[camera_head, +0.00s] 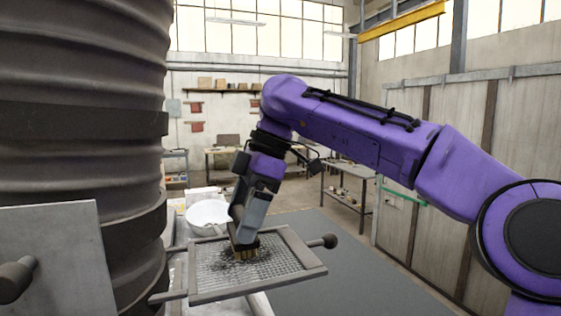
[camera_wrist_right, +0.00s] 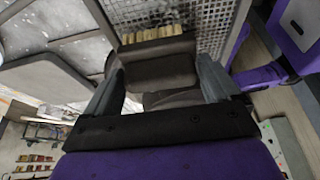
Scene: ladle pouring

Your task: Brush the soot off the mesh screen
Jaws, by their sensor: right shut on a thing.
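The mesh screen (camera_head: 213,277) is a wire mesh in a grey frame with a round black knob at its right corner. It sticks out from the dark ribbed column, and dark soot (camera_head: 232,271) lies on it around the brush. My right gripper (camera_head: 243,240) is shut on a dark brush (camera_wrist_right: 158,68) with tan bristles. The bristles (camera_head: 244,254) are down at the mesh in the head view. The right wrist view shows the bristle row beside the mesh (camera_wrist_right: 185,18), with the brush body between the two fingers. My left gripper is not in view.
The big dark ribbed column (camera_head: 80,120) fills the left side. A grey metal door with a knob (camera_head: 55,262) is at the lower left. A white bowl (camera_head: 207,213) stands behind the screen on a cluttered surface. Open floor lies to the right.

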